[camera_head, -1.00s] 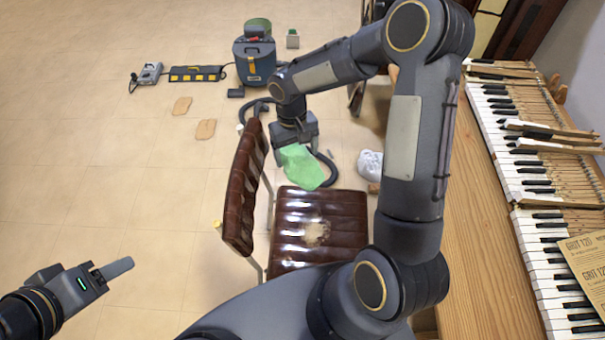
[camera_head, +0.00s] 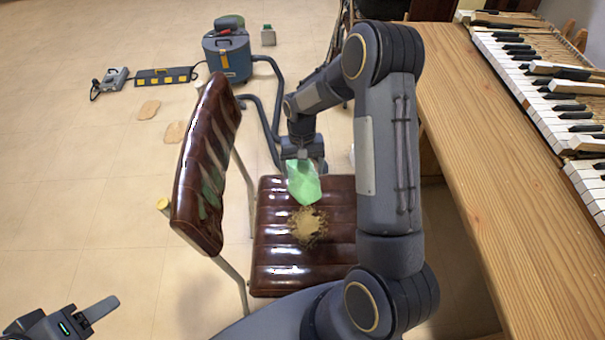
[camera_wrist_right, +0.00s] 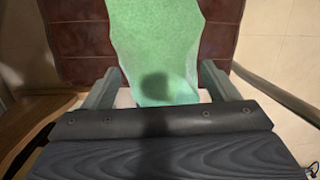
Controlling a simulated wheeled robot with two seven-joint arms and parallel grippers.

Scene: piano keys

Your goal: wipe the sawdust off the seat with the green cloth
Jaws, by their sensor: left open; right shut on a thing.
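A brown leather chair seat (camera_head: 275,262) has a patch of tan sawdust (camera_head: 307,228) near its middle. My right gripper (camera_head: 304,162) is shut on the green cloth (camera_head: 304,186), which hangs from it over the far part of the seat, just beyond the sawdust. In the right wrist view the cloth (camera_wrist_right: 155,45) hangs between the two fingers, with the seat (camera_wrist_right: 80,50) behind it; the sawdust does not show there. Whether the cloth touches the seat I cannot tell. My left gripper (camera_head: 90,315) is open and empty at the lower left, over the floor.
The chair's backrest (camera_head: 205,165) rises left of the seat. A wooden bench (camera_head: 470,150) with piano keys (camera_head: 545,90) runs along the right. A shop vacuum (camera_head: 227,52) with a hose (camera_head: 262,110) stands behind the chair. The floor at left is mostly clear.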

